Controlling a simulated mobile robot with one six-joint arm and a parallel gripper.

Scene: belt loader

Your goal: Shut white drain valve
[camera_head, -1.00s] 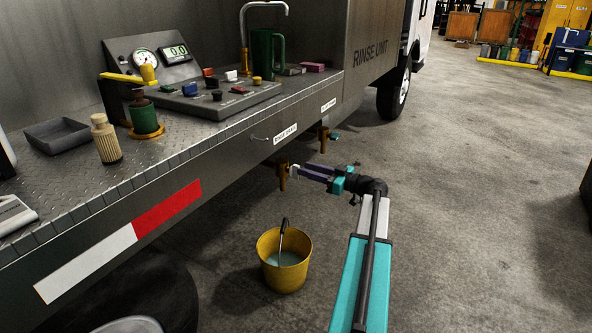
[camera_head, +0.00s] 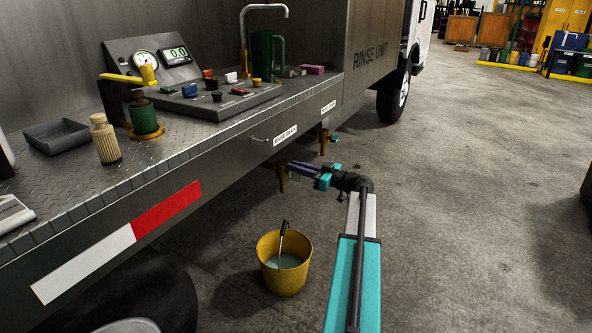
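A brass drain valve (camera_head: 282,178) hangs under the deck edge, below a label that seems to read "RINSE DRAIN". Its white handle does not show clearly now; my gripper's fingers are over that spot. My gripper (camera_head: 293,168), with purple fingers, reaches in from the right, its tips at or just beside the valve's right side. The view is too small to tell whether the fingers are apart or closed on the handle. A second brass valve (camera_head: 323,143) with a teal handle (camera_head: 333,139) hangs further back to the right, under another label.
A yellow bucket (camera_head: 266,262) with liquid and a grey-handled thing in it stands on the floor below the valve. The deck edge (camera_head: 200,146) runs above my gripper. The concrete floor to the right is clear.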

